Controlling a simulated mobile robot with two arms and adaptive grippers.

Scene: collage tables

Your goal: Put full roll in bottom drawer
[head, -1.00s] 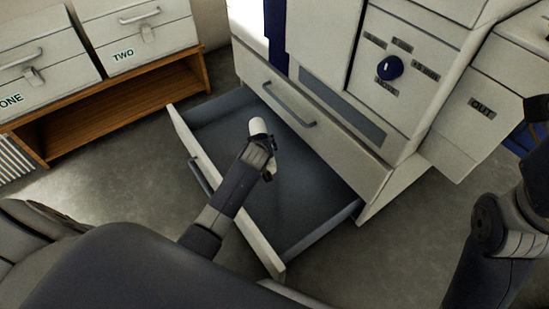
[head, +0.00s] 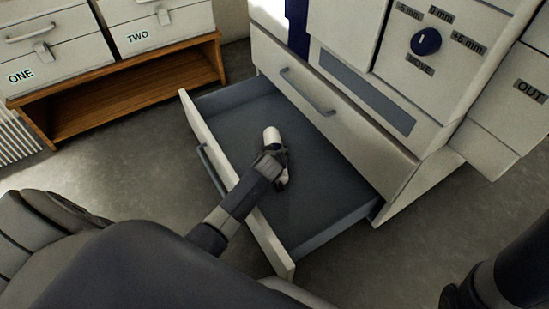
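The bottom drawer (head: 325,178) of the white cabinet is pulled out, with a dark grey, otherwise empty floor. My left gripper (head: 274,152) is over the inside of the drawer, past its front panel. It is shut on a white roll (head: 271,135), whose far end sticks out beyond the fingers. I cannot tell whether the roll touches the drawer floor. My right arm shows at the lower right, but its fingertips are out of view.
A closed drawer with a handle (head: 308,92) sits directly above the open one. A wooden shelf (head: 130,90) carries boxes marked ONE and TWO at left. An OUT box (head: 515,95) is at right.

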